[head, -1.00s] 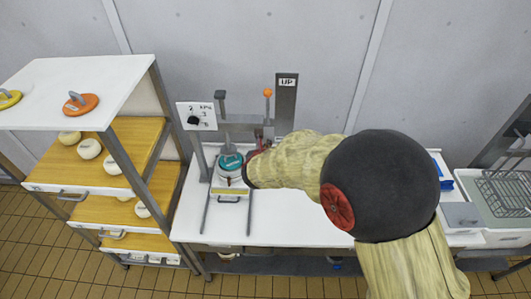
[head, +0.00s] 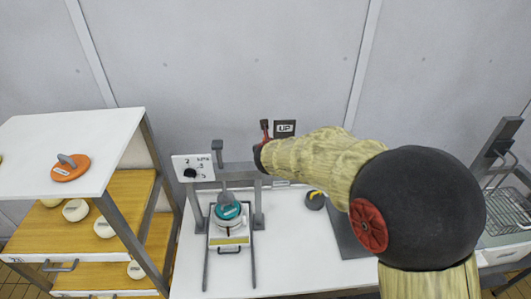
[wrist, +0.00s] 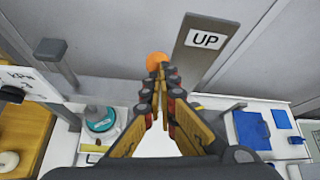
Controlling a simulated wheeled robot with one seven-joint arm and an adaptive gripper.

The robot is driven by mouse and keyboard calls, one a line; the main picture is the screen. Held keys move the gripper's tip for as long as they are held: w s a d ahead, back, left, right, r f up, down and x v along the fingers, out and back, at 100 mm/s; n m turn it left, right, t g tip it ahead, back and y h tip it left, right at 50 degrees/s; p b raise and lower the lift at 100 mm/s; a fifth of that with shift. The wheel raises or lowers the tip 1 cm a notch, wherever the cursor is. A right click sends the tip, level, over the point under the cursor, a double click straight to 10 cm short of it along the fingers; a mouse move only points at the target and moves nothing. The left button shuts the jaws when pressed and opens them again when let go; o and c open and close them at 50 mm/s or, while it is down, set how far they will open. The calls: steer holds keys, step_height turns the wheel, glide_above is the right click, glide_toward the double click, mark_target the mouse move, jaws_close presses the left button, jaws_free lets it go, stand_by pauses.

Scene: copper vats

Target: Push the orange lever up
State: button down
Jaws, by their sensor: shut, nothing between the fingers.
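The orange lever shows in the wrist view as a round orange knob (wrist: 156,58), just beyond my fingertips and left of the grey post (wrist: 205,50) with the UP label (wrist: 205,39). My gripper (wrist: 161,70) is shut and empty, its fingertips together and overlapping the knob's lower edge in the picture. I cannot tell whether they touch it. In the head view my gripper (head: 265,130) is left of the UP label (head: 284,128). The knob is hidden there, and the lever's shaft is hidden in both views.
A grey press frame (head: 239,170) stands over a teal-topped pot (head: 228,212) on the white table (head: 285,250). A dial panel (head: 193,168) is at its left. A shelf (head: 75,145) with an orange disc (head: 70,168) stands further left. A grey wall is behind.

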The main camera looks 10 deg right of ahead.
steer(key=shift+w+r, duration=0.55)
steer(key=shift+w, duration=0.1)
steer(key=shift+d, duration=0.1)
